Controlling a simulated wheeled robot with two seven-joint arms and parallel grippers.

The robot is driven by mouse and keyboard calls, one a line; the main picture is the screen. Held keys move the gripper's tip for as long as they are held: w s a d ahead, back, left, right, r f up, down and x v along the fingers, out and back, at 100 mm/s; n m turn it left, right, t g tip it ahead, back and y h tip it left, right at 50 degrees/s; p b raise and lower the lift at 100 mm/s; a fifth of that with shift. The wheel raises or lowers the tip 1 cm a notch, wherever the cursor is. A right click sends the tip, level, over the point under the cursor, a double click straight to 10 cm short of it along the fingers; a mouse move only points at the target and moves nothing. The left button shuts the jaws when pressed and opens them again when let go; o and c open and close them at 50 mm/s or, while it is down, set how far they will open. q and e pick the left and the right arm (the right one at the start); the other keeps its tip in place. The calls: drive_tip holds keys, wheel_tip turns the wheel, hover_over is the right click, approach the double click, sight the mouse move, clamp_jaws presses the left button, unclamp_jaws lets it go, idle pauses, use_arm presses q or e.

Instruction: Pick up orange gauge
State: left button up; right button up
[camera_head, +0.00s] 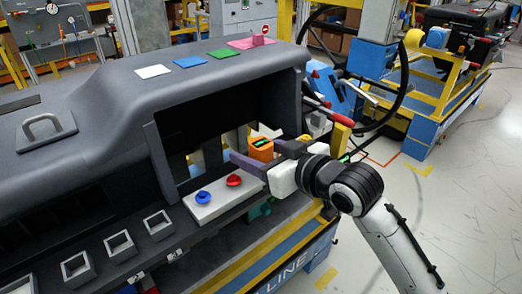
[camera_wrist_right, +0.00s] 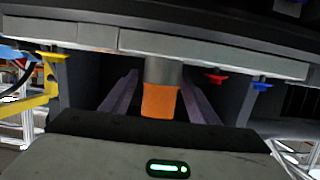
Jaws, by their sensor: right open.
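The orange gauge (camera_head: 261,151) sits at the opening in the dark dashboard, with a dark top face showing some green. In the right wrist view, the orange gauge (camera_wrist_right: 160,101) shows with a grey cylindrical part adjoining it. My right gripper (camera_head: 256,150) is open, with its two fingers on either side of the gauge. In the right wrist view, gaps show between the gauge and both fingers of the gripper (camera_wrist_right: 160,78). The gauge's lower part is partly hidden by a finger in the head view. My left gripper is not in view.
A white panel (camera_head: 216,205) with a blue knob (camera_head: 203,198) and a red knob (camera_head: 234,181) lies close by my right gripper. Empty square frames (camera_head: 119,247) line the lower ledge. Coloured pads (camera_head: 189,62) lie on the dashboard top. A steering wheel (camera_head: 397,90) stands behind my right arm.

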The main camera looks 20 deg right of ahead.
drive_tip(key=shift+x, duration=1.15)
drive_tip(key=c, duration=1.1)
